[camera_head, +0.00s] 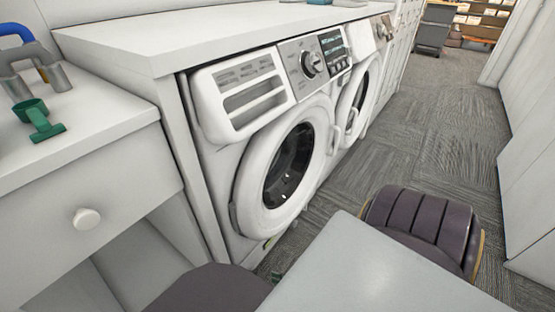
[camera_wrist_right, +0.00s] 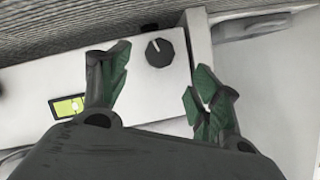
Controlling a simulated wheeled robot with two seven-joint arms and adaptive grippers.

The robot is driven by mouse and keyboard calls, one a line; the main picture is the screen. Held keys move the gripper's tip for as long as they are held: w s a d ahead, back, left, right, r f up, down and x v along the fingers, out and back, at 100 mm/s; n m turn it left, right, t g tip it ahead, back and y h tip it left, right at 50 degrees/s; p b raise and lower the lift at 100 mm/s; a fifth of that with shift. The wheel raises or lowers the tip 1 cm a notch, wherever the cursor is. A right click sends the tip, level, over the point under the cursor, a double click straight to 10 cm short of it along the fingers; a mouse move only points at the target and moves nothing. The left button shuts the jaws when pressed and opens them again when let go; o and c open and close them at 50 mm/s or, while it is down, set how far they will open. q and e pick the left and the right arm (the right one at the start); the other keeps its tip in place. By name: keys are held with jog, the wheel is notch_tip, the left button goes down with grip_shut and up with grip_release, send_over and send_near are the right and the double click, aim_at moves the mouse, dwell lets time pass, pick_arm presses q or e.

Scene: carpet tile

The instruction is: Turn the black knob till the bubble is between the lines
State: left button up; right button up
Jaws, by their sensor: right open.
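The black knob (camera_wrist_right: 160,52) with a white pointer mark is on a white panel in the right wrist view. The bubble level (camera_wrist_right: 68,107) shows as a yellow-green window in a black frame, to the knob's left; its bubble and lines are too small to read surely. My right gripper (camera_wrist_right: 157,72) is open and empty, its dark green fingers on either side of the knob's position and apart from it. In the head view only a bit of the right gripper (camera_head: 277,277) shows, low beside the washing machine; the knob is hidden there. My left gripper is not in view.
A white front-loading washer (camera_head: 208,150) stands under a white counter (camera_head: 130,45), with another beyond. A white drawer with a round pull (camera_head: 87,219) is at left. Green objects (camera_head: 40,120) lie on the left countertop. Grey carpet (camera_head: 440,130) lies free at right.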

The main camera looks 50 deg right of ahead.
jog(key=shift+v, duration=1.9)
jog(key=shift+w, duration=0.1)
